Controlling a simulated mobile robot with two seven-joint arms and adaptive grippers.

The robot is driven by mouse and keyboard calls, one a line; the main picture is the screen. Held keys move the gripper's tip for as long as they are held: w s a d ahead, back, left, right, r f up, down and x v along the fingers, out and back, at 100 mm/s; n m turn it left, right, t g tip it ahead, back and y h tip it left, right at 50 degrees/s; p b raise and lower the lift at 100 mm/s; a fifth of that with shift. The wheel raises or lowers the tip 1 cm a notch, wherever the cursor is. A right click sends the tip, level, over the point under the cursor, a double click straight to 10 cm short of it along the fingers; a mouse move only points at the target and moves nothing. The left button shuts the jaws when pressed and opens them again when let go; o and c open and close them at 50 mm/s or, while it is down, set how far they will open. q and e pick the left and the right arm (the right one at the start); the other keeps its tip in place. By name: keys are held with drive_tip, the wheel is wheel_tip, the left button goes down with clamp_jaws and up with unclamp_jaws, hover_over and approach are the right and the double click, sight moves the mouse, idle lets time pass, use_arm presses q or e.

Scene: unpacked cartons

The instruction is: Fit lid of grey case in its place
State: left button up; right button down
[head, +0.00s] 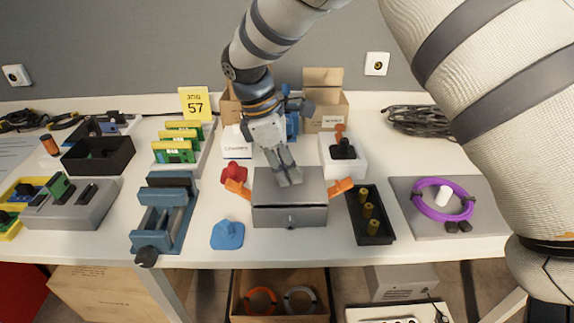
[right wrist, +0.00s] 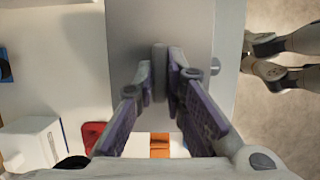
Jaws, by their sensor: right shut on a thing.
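The grey case (head: 290,216) stands near the front edge of the table. Its flat grey lid (head: 314,187) lies over the top of it; I cannot tell whether it is fully seated. An orange latch (head: 238,188) sticks out at the case's left side and another orange latch (head: 340,187) at its right. My right gripper (head: 288,180) points down at the middle of the lid. In the right wrist view its fingers (right wrist: 160,80) are shut on a small grey handle on the lid (right wrist: 133,30). My left gripper is not in view.
A blue vise (head: 163,215) stands to the left, and a blue knobbed part (head: 227,234) lies close by. A black tray with yellow pegs (head: 370,215) sits just right of the case. A red part (head: 235,172) and white boxes lie behind.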

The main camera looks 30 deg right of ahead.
drive_tip(key=shift+f, duration=0.4)
drive_tip(key=c, duration=1.6)
unclamp_jaws()
drive_tip(key=v, duration=1.2)
